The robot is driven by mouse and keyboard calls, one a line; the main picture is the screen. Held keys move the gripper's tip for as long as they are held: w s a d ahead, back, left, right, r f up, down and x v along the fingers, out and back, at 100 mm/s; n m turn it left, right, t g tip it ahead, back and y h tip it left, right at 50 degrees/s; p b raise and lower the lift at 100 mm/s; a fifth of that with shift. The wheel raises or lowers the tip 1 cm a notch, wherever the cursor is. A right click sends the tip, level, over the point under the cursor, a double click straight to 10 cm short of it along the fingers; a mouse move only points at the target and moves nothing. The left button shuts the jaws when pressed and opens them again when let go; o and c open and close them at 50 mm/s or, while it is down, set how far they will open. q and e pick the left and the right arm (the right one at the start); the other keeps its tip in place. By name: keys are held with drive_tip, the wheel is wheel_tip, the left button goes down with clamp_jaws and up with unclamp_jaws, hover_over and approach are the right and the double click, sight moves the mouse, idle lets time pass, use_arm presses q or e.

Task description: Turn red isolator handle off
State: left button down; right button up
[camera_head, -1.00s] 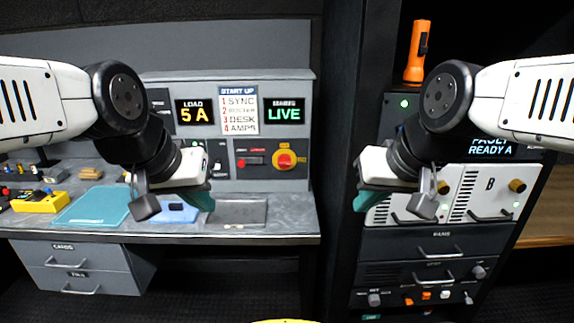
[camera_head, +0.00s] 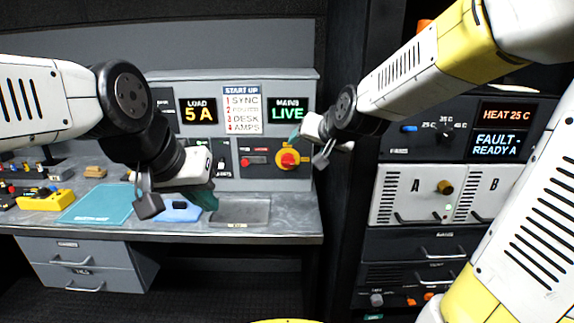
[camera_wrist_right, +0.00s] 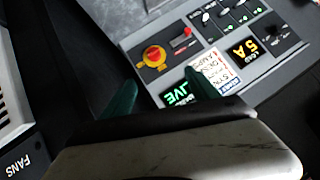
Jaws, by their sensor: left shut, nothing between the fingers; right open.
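The red isolator handle (camera_head: 289,159) sits on a round yellow plate on the grey desk panel, below the green LIVE display (camera_head: 287,114). In the right wrist view the red handle (camera_wrist_right: 153,54) on its yellow plate shows ahead of the fingertips, upper left of centre. My right gripper (camera_head: 297,138) is open and empty, just up and right of the handle in the head view, apart from it as the wrist view shows. Its teal fingers (camera_wrist_right: 158,90) reach toward the panel. My left gripper (camera_head: 207,196) is shut and empty above the desk, left of the handle.
A red switch (camera_head: 255,160) lies left of the handle. The desk (camera_head: 285,222) holds a teal mat (camera_head: 97,204), a blue object (camera_head: 180,211) and a yellow box (camera_head: 45,200). A dark rack (camera_head: 400,242) with modules A and B stands right of the panel.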

drive_tip(key=w+a+f+m+t, duration=0.1)
drive_tip(key=w+a+f+t, duration=0.15)
drive_tip(key=w, duration=0.25)
drive_tip(key=w+a+f+m+t, duration=0.1)
drive_tip(key=w+a+m, duration=0.15)
drive_tip(key=w, duration=0.35)
drive_tip(key=m+t+h, duration=0.2)
drive_tip(key=m+t, duration=0.1)
drive_tip(key=m, duration=0.1)
approach(287, 164)
wheel_tip(287, 164, up, 5)
drive_tip(key=w+a, duration=0.3)
wheel_tip(287, 164, down, 6)
drive_tip(key=d+m+h, duration=0.1)
drive_tip(key=m+h, duration=0.3)
drive_tip(key=shift+n+t, duration=0.25)
drive_tip(key=shift+t, duration=0.1)
drive_tip(key=w, duration=0.4)
drive_tip(key=w+d, duration=0.1)
drive_tip(key=w, duration=0.2)
drive_tip(key=shift+r, duration=0.25)
drive_tip(key=c, duration=1.4)
